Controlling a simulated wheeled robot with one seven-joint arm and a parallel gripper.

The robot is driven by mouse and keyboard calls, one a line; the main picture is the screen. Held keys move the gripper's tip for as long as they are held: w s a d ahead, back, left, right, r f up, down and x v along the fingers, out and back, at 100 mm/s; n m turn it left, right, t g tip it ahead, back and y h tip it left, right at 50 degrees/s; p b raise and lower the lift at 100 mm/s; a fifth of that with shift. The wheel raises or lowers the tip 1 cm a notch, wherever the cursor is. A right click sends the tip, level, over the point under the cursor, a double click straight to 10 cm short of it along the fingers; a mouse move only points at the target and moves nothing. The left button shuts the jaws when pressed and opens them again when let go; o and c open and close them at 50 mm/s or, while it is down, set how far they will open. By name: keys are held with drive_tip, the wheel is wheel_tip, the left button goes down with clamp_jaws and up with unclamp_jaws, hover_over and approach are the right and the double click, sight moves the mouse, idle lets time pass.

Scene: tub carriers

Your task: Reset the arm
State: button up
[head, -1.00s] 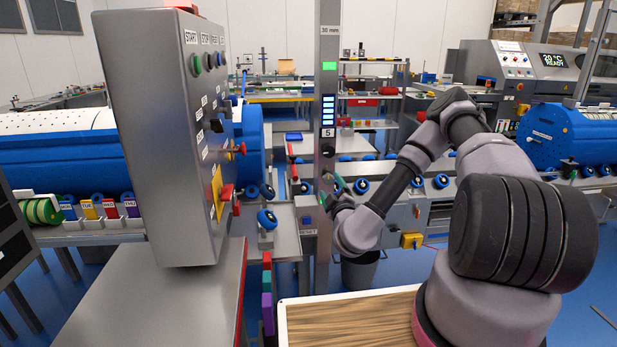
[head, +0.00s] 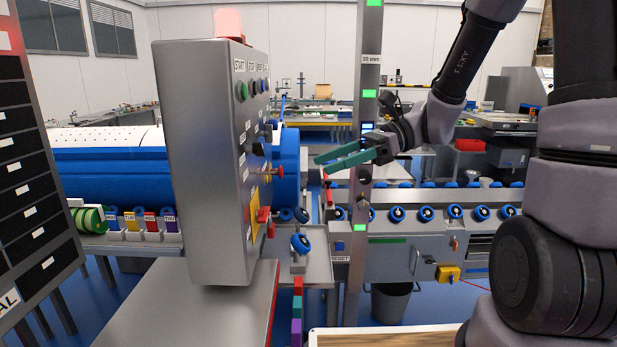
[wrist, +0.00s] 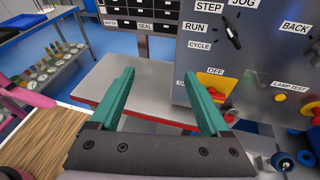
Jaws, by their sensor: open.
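My gripper (head: 345,158) shows in the head view in front of the grey post (head: 368,140), with its two teal fingers pointing left toward the control cabinet. In the wrist view my gripper (wrist: 168,98) is open, with nothing between the fingers. My arm rises from the lower right and bends down to the gripper. The grey control cabinet (head: 215,170) stands to the left of the gripper, apart from it. A small panel marked RESET (head: 341,247) sits low beside the post.
In the wrist view the cabinet face (wrist: 262,60) has a switch marked RUN and CYCLE and a yellow OFF plate. A steel table (head: 180,310) lies below the cabinet. A blue drum (head: 110,165) is behind it. A conveyor (head: 440,235) with blue rollers runs behind the post.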

drive_tip(key=s+d+r+n+t+h, duration=0.2)
drive_tip(key=d+r+n+t+h, duration=0.3)
drive_tip(key=d, duration=0.5)
drive_tip(key=s+d+r+n+t+h, duration=0.2)
drive_tip(key=d+r+n+t+h, duration=0.2)
drive_tip(key=d, duration=0.6)
drive_tip(key=n+t+h, duration=0.2)
drive_tip(key=n+h, duration=0.1)
drive_tip(key=shift+r, duration=0.4)
